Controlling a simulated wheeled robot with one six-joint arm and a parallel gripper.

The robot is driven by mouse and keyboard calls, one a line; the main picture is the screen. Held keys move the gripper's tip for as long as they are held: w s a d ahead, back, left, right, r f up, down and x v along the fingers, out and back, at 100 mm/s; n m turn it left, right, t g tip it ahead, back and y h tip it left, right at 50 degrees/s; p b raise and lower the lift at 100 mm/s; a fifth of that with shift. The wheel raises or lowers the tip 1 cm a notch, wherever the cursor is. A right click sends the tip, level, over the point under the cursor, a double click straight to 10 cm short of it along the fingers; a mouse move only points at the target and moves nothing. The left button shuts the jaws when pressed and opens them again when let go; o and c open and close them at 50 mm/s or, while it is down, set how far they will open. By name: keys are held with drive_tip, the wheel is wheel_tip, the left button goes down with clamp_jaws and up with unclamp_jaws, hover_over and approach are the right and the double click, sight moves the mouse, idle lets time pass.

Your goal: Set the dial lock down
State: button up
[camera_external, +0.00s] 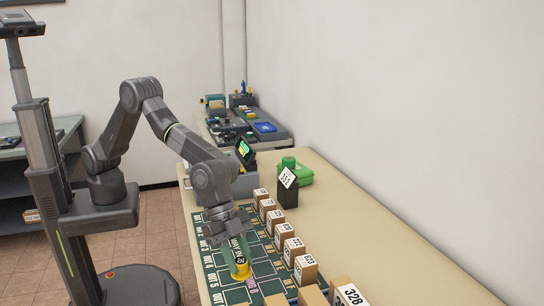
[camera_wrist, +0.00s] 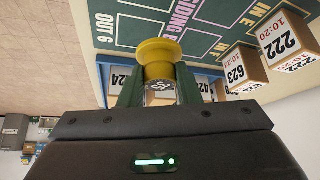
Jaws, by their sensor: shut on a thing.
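The dial lock (camera_external: 241,271) looks like a small cylinder with a yellow end and a clear or dark lettered body. My gripper (camera_external: 238,249) is shut on it and holds it over the green printed mat (camera_external: 207,283). In the wrist view the yellow end of the dial lock (camera_wrist: 159,52) shows between the two dark green fingers of my gripper (camera_wrist: 159,88). The mat also shows behind it in the wrist view (camera_wrist: 125,33). I cannot tell whether the lock's lower end touches the mat.
Several numbered brown boxes (camera_external: 283,236) stand in a row along the mat's right side. A box marked 326 (camera_external: 349,296) is nearest the camera. A dark stand with a white sign (camera_external: 288,191) and a green object (camera_external: 299,174) are at the far end. The table's right strip (camera_external: 400,262) is clear.

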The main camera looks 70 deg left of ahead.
sight(245, 271)
drive_tip(key=shift+f, duration=2.25)
drive_tip(key=shift+f, duration=0.2)
drive_tip(key=o, duration=1)
drive_tip(key=shift+r, duration=0.1)
drive_tip(key=shift+r+p, duration=0.15)
drive_tip(key=shift+p, duration=0.15)
drive_tip(key=b+v, duration=0.1)
drive_tip(key=v, duration=1.1)
drive_tip(key=shift+b, duration=0.4)
